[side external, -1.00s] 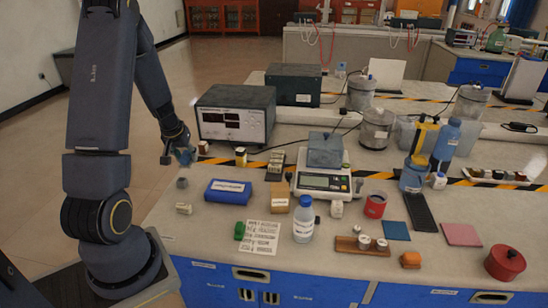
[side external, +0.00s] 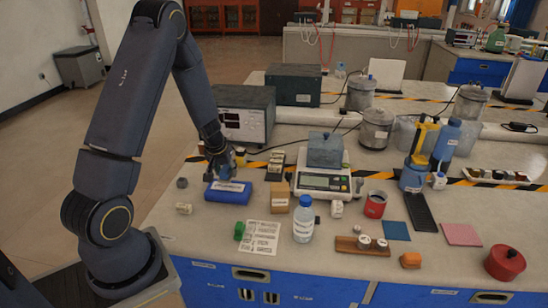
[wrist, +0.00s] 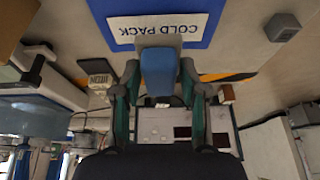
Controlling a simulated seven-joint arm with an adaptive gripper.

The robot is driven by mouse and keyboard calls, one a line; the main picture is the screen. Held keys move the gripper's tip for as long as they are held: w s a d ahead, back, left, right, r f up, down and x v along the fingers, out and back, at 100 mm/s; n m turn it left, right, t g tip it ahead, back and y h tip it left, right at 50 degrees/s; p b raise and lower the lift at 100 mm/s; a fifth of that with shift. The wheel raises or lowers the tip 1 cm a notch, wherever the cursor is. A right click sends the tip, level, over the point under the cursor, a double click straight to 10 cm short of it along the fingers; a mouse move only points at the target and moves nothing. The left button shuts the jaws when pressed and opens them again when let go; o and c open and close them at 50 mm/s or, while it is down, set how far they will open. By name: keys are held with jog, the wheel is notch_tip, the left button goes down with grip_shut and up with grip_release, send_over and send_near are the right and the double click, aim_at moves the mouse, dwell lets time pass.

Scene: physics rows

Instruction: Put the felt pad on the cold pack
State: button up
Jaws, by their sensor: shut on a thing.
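The cold pack (side external: 228,192) is a blue, flat block with a white label, lying on the bench at the left. Its "COLD PACK" label shows at the top of the wrist view (wrist: 195,38). My gripper (side external: 220,172) is just above its rear part in the side view. In the wrist view my gripper (wrist: 158,80) is shut on a small blue piece, seemingly the felt pad (wrist: 158,70), held between both fingertips. The piece overlaps the label's edge in that view. I cannot tell whether it touches the pack. In the side view the piece is mostly hidden by the fingers.
A tan block (side external: 280,198) and a white bottle with a blue cap (side external: 303,220) stand right of the pack. A small grey block (side external: 182,183) lies to its left. A meter box (side external: 240,118) stands behind. A scale (side external: 322,182) is further right.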

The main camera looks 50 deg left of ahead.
aim_at(227, 179)
jog(key=shift+w+f, duration=0.1)
jog(key=shift+f, duration=1.8)
jog(key=o, duration=1.1)
jog(key=shift+f, duration=0.1)
jog(key=shift+c, duration=0.2)
